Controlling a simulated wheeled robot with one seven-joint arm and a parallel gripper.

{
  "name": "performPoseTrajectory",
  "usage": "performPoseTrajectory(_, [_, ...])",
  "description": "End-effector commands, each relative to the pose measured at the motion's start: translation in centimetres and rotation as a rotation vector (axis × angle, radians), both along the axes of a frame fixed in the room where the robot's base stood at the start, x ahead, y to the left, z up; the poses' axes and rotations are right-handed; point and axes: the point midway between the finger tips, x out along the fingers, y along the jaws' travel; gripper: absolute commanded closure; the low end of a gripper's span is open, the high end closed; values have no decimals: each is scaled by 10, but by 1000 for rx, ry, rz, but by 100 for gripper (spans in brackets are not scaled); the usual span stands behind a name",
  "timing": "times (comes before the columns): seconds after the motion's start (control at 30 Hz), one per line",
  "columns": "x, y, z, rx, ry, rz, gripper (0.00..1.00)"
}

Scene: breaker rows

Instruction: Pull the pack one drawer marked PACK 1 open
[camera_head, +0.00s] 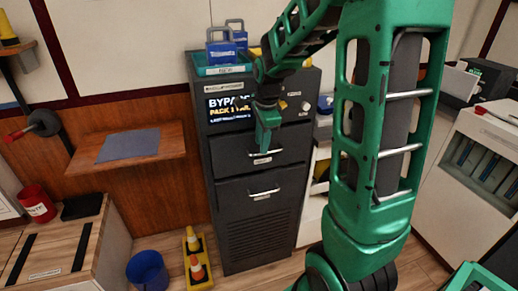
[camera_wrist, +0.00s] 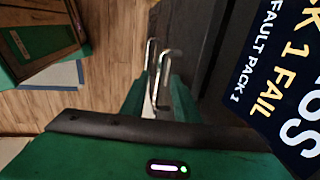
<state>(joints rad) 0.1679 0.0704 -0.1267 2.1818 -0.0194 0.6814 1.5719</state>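A dark cabinet (camera_head: 222,170) stands in the middle of the head view with two drawers, one above the other. The upper drawer (camera_head: 228,152) and lower drawer (camera_head: 232,197) both look shut. Each has a metal bar handle; their small labels are unreadable. My gripper (camera_head: 265,148) is in front of the upper handle (camera_head: 257,161) and hides part of it. In the wrist view, my gripper (camera_wrist: 157,95) has its green fingers apart. A metal handle (camera_wrist: 165,65) reaches between them; I cannot tell whether either finger touches it. A second handle (camera_wrist: 149,55) shows beside it.
A display (camera_head: 229,107) above the drawers reads BYPASS and PACK 1 FAIL. Blue padlock-shaped items (camera_head: 220,50) stand on top. A yellow stand with cones (camera_head: 197,262) and a blue bucket (camera_head: 147,271) are on the floor left of the cabinet. A wooden shelf (camera_head: 125,147) is at left.

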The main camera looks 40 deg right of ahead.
Motion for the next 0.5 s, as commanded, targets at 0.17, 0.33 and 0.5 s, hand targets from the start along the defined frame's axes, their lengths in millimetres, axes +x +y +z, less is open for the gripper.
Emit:
performPoseTrajectory(0.17, [3, -1, -21, 1, 2, 0, 72])
performPoseTrajectory(0.33, [5, -1, -28, 0, 1, 1, 72])
performPoseTrajectory(0.5, [5, -1, -29, 0, 0, 1, 72])
